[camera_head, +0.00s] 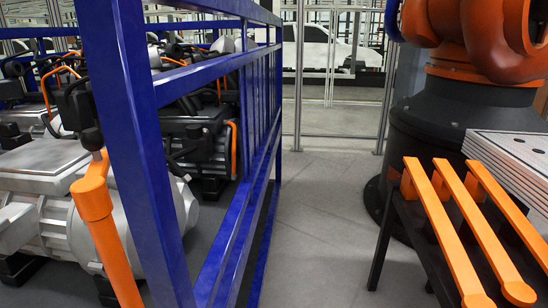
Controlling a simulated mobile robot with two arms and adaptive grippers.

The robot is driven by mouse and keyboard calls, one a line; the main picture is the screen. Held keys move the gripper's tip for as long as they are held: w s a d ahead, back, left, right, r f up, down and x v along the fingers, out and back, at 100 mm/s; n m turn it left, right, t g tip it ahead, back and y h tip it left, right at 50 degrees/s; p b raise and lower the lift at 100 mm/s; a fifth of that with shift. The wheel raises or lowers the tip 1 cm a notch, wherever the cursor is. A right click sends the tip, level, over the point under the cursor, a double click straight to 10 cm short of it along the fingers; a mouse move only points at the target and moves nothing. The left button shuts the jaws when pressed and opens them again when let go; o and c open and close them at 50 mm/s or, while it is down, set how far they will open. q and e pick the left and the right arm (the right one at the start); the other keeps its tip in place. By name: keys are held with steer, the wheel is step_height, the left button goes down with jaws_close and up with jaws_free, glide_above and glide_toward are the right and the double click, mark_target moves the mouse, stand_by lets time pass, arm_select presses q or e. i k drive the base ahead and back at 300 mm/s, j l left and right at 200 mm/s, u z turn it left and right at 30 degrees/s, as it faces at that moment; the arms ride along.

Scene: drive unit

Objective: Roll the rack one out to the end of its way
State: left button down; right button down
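The blue rack (117,75) fills the left half of the head view, with a thick upright post close to me and barred sides running away from me. It holds several silver-and-black drive units (40,170) with orange cables. The rack's lower near end is cut off by the frame. No number shows on the rack. Neither of my grippers is in view, and nothing visible touches the rack.
A grey floor aisle (325,215) lies clear right of the rack. At right stand a black stand with three orange bars (455,230), a stack of grey panels (515,160) and an orange industrial arm (480,35) on a black base. Clear fencing (330,90) closes the back.

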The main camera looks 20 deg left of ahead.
mark_target(192, 132)
steer(key=i+u, duration=0.2)
steer(key=u, duration=0.25)
steer(key=i+l+u, duration=0.2)
steer(key=u, duration=0.25)
steer(key=i+l+u, duration=0.2)
steer(key=u, duration=0.25)
steer(key=i+l+u, duration=0.1)
steer(key=l+u, duration=0.15)
steer(key=u, duration=0.2)
steer(key=i+l+u, duration=0.1)
steer(key=l+u, duration=0.5)
steer(key=u, duration=0.25)
steer(key=i, duration=0.05)
